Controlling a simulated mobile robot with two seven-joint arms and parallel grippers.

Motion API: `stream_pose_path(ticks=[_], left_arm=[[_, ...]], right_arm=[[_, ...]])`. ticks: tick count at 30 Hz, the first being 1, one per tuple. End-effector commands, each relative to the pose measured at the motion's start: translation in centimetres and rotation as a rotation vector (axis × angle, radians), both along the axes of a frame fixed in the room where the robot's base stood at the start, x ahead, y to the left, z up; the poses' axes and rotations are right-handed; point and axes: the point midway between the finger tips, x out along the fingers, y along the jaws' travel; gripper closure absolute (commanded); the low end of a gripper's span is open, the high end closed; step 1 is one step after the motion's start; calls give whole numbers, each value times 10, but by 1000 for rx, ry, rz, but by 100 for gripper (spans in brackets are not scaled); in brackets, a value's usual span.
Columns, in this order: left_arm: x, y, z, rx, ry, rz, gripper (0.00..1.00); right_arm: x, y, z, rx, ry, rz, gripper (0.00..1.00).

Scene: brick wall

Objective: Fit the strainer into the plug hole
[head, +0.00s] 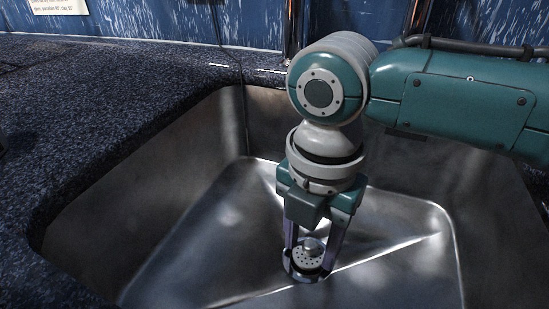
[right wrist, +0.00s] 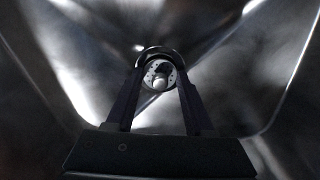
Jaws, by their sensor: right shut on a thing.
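The strainer (head: 309,258) is a small round metal piece with holes and a knob on top. It is low in the metal sink, between the fingers of my right gripper (head: 308,268), which is shut on it. In the right wrist view the strainer (right wrist: 160,76) shows between the two fingertips of the gripper (right wrist: 160,80). A dark ring edge shows around the strainer. I cannot tell whether the strainer is seated in the plug hole or just above it, as the fingers and strainer cover the hole. My left gripper is not in view.
The sink (head: 210,240) has sloping steel walls and a creased bottom. A dark speckled counter (head: 90,110) surrounds it on the left and back. A blue wall (head: 190,25) stands behind. The sink floor left of the gripper is clear.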

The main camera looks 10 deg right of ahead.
Motion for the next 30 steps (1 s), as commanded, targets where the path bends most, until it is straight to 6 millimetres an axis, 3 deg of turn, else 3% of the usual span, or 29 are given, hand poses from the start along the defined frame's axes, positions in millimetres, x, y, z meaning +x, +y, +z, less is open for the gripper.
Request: stream_pose_path(ticks=[30], left_arm=[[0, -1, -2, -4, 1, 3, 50]], right_arm=[[0, 0, -9, -1, 1, 1, 100]])
